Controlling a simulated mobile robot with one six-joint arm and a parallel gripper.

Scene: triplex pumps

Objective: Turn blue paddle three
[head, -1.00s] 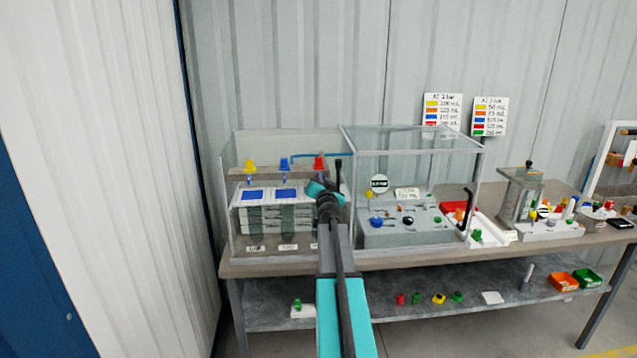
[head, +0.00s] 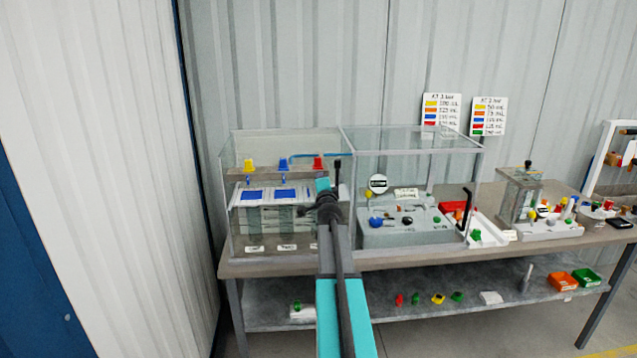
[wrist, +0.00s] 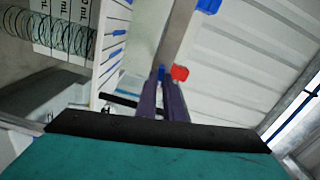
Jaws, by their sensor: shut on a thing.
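My gripper (wrist: 163,78) is in the wrist view, its two dark purple fingers close together. A small blue piece (wrist: 161,71) shows between the fingertips, and I take it to be blue paddle three; the fingers cover most of it. A red cap (wrist: 180,73) is just right of the fingertips. In the head view the red cap (head: 319,162) stands on the shelf right of a blue cap (head: 284,164) and a yellow cap (head: 249,166). Small blue paddles (head: 247,179) (head: 281,178) hang below the yellow and blue caps. My arm hides the fingertips and the third paddle there.
A clear-walled tank (head: 235,215) encloses the left station, with blue panels (head: 251,196) inside. A glass case (head: 410,135) with a grey control block (head: 400,236) stands close on the right. The bench (head: 300,265) has a lower shelf with loose parts.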

